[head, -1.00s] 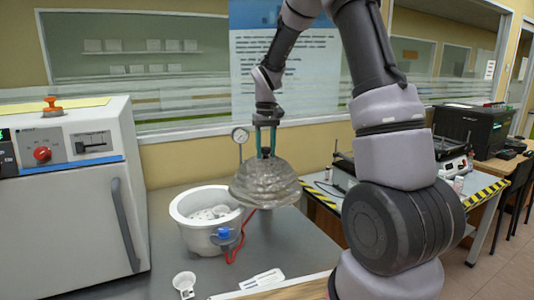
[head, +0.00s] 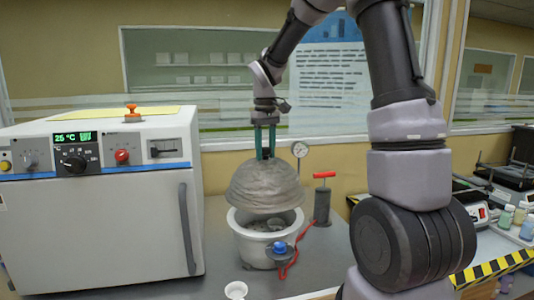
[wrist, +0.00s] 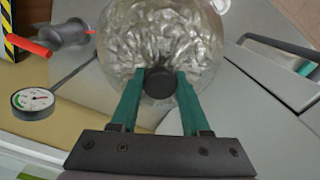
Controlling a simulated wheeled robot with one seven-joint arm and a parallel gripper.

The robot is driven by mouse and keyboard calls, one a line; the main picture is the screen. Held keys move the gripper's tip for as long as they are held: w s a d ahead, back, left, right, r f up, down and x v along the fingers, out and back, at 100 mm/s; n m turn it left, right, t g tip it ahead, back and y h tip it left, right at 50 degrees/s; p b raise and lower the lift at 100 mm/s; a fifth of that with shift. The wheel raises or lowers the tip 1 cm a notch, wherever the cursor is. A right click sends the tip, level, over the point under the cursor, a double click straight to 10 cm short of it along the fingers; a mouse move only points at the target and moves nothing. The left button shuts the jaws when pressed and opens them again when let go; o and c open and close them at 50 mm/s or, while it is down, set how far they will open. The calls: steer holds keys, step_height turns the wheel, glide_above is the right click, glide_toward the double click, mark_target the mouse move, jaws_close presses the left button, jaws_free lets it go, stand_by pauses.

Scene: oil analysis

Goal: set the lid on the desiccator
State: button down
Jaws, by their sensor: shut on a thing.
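The lid (head: 264,187) is a grey, glassy dome and hangs tilted slightly from my gripper (head: 265,155). My gripper's green fingers are shut on the dark knob at its top. In the wrist view the lid (wrist: 160,40) shows beyond the fingertips, with the knob (wrist: 158,83) between them. The desiccator (head: 262,250) is a white round pot, open at the top, standing on the bench below the lid. The lid is above the pot's opening, and a gap shows at the front with pale contents visible. The far rim is hidden behind the lid.
A blue valve (head: 280,248) with a red hose sits at the pot's front. A hand pump (head: 322,205) and a pressure gauge (head: 299,150) stand behind right. A white oven (head: 100,230) stands close on the left. A small white cup (head: 236,290) is in front.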

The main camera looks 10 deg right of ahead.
mark_target(265, 170)
steer(key=shift+f, duration=3.85)
steer(key=shift+c, duration=1.5)
jaws_free()
